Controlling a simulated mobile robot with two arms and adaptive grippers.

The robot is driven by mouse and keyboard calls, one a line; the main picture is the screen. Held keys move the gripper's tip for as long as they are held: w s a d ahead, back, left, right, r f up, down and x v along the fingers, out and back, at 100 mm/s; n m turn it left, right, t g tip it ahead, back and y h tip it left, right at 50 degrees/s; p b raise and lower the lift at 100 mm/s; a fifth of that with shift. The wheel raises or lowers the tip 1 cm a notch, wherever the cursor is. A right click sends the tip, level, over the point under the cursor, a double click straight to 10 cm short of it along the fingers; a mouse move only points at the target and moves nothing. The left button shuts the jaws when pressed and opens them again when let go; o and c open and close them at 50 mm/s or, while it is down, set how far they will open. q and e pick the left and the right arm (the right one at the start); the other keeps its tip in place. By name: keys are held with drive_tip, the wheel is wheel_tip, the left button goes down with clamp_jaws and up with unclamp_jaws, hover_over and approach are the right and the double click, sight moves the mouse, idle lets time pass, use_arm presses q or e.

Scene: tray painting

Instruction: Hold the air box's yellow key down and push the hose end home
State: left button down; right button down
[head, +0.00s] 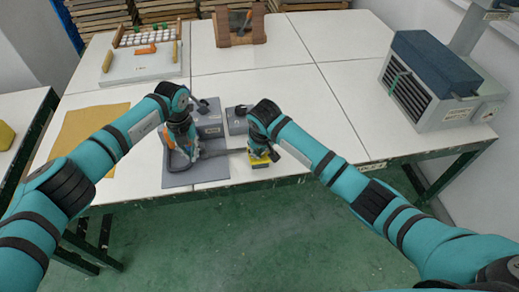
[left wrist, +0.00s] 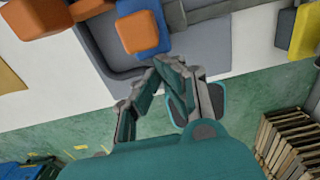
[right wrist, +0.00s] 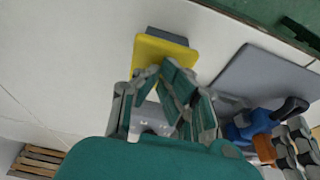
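The yellow key (head: 259,162) is at the table's front edge, below my right gripper (head: 265,153). In the right wrist view the yellow key (right wrist: 152,55) is a yellow plate against a small grey-blue block. My right gripper's fingertips (right wrist: 166,70) are together at the yellow key's near edge; whether they press it I cannot tell. My left gripper (head: 188,150) is over the grey tray; its fingertips (left wrist: 166,66) meet with nothing seen between them, beside a blue and orange tool (left wrist: 138,32). A grey bar (head: 225,152), perhaps the hose, runs between the grippers. The hose end cannot be made out.
The grey tray (head: 198,177) lies at the table's front edge. Grey boxes (head: 208,122) stand behind the grippers. A brown sheet (head: 85,130) lies at left, a slatted unit (head: 425,90) stands at right. The table right of centre is clear.

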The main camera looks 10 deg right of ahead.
use_arm(q)
drive_tip(key=shift+w+f, duration=0.1)
drive_tip(key=shift+w, duration=0.35)
use_arm(e)
drive_tip(key=shift+d+f, duration=0.1)
drive_tip(key=shift+f, duration=0.05)
idle(0.5)
use_arm(q)
drive_tip(key=shift+s, duration=0.75)
wheel_tip(320, 180, up, 9)
idle(0.4)
